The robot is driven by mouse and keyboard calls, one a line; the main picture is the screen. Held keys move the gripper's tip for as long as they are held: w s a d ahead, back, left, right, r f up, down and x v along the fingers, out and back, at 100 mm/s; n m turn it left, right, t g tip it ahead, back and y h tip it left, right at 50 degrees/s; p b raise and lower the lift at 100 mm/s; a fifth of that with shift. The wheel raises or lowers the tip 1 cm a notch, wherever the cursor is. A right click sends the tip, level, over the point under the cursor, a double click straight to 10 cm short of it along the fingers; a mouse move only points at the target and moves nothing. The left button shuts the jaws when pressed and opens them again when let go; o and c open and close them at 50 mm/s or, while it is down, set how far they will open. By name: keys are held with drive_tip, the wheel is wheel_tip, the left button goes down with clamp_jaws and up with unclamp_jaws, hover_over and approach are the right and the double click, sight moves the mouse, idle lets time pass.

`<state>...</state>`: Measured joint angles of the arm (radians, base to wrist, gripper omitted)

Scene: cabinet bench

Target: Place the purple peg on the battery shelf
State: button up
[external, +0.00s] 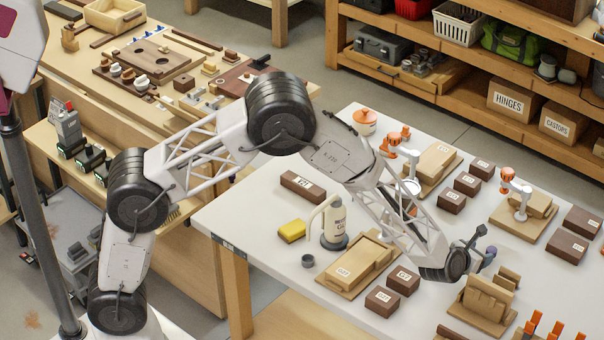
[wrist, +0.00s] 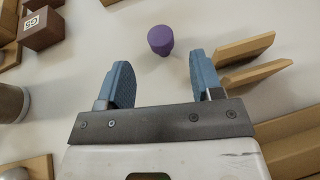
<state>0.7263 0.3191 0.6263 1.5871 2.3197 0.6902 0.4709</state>
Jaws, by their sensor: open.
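The purple peg (wrist: 160,40) shows in the wrist view with a round head and a narrower part below. It lies just beyond my fingertips, between their lines and not touching them.
A wooden rack with upright slats (external: 485,300) stands close to my gripper; its slats also show right of the fingers in the wrist view (wrist: 246,47). Dark labelled blocks (external: 403,281) and a wooden tray (external: 350,264) lie to its left. A dispenser bottle (external: 334,224) stands further left.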

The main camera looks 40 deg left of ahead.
drive_tip(key=shift+v, duration=1.3)
drive_tip(key=shift+o, duration=0.5)
